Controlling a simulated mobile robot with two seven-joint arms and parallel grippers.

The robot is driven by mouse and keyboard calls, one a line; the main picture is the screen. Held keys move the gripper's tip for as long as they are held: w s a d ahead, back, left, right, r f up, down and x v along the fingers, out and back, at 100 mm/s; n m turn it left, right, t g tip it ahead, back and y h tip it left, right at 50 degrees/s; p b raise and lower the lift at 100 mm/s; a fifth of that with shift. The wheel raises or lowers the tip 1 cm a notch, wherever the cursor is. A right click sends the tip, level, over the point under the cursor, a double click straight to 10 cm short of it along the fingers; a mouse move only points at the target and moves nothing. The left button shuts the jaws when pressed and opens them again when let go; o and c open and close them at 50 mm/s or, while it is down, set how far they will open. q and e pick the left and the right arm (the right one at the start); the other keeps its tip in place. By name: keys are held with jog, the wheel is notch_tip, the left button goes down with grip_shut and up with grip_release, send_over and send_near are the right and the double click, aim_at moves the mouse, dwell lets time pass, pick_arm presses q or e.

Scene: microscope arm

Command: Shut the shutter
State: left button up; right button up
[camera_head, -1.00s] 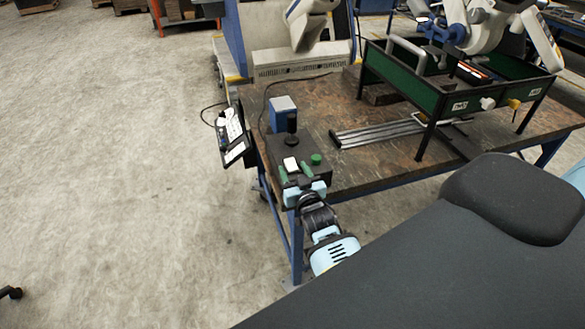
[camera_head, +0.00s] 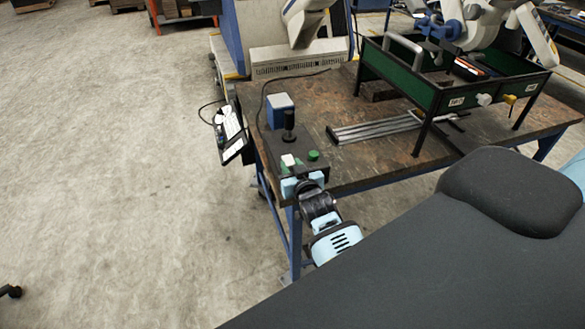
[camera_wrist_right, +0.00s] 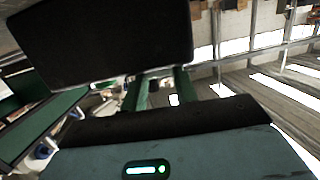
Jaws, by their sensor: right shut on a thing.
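My right gripper (camera_head: 290,170) is at the near edge of a dark control box (camera_head: 318,168) on the table's near left corner. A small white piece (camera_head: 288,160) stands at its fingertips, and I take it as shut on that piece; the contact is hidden. In the right wrist view my two green fingers (camera_wrist_right: 160,88) reach past a large black block (camera_wrist_right: 105,40). I cannot tell which part is the shutter. My left gripper is out of view.
A blue box (camera_head: 280,108) stands behind the joystick. Metal rods (camera_head: 375,129) lie on the table (camera_head: 370,160). A dark green frame (camera_head: 410,80) with a white jointed arm (camera_head: 480,30) stands at the back right.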

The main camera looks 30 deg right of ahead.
jog(key=shift+w+r+g, duration=0.2)
jog(key=shift+r+g, duration=0.3)
jog(key=shift+g, duration=0.7)
jog(key=o, duration=1)
jog(key=shift+f+y, duration=0.1)
jog(key=shift+y, duration=0.2)
jog(key=shift+v, duration=3.9)
